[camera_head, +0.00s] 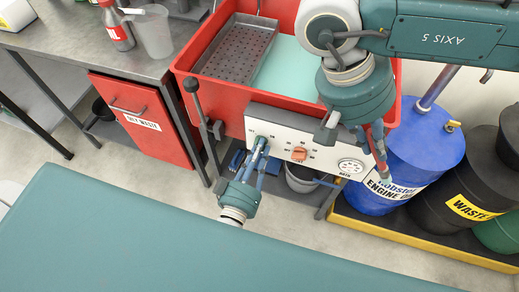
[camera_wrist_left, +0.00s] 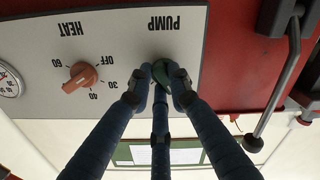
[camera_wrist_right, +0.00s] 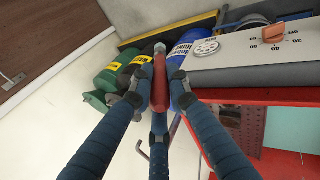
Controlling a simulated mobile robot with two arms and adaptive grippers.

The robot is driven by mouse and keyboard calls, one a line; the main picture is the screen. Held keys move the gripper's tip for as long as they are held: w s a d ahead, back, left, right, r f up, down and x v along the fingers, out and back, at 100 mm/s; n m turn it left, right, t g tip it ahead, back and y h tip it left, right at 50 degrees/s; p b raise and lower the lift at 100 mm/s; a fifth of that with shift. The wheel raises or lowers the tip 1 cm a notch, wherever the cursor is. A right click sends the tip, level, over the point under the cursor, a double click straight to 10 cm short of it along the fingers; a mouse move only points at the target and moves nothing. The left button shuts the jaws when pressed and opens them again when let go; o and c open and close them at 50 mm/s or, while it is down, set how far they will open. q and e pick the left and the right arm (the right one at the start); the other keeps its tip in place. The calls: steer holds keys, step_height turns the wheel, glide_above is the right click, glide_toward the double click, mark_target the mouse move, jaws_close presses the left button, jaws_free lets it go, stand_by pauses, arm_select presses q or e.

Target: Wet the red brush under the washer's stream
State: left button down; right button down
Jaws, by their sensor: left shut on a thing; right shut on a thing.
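The red parts washer (camera_head: 222,98) has a perforated tray and a pale green bottom. My right gripper (camera_head: 375,128) is shut on the red brush (camera_head: 380,150), beside the right end of the panel. My right arm hides part of the basin, and no stream shows in the visible part.
An orange heat knob (camera_head: 299,154) and a bath gauge (camera_head: 350,168) sit on the panel. A black-handled lever (camera_head: 192,92) stands at the washer's left side. A blue drum (camera_head: 420,150) and black waste drums (camera_head: 462,180) stand at right. A steel bench (camera_head: 90,40) is at left.

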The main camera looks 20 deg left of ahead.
steer(key=shift+r, duration=0.35)
steer(key=shift+p, duration=0.35)
arm_select(q)
steer(key=n, duration=0.3)
steer(key=shift+r, duration=0.1)
steer(key=c, duration=1.6)
jaws_free()
steer(key=shift+s, duration=0.15)
steer(key=s, duration=1.1)
steer(key=shift+s+a, duration=0.2)
steer(key=shift+s, duration=0.2)
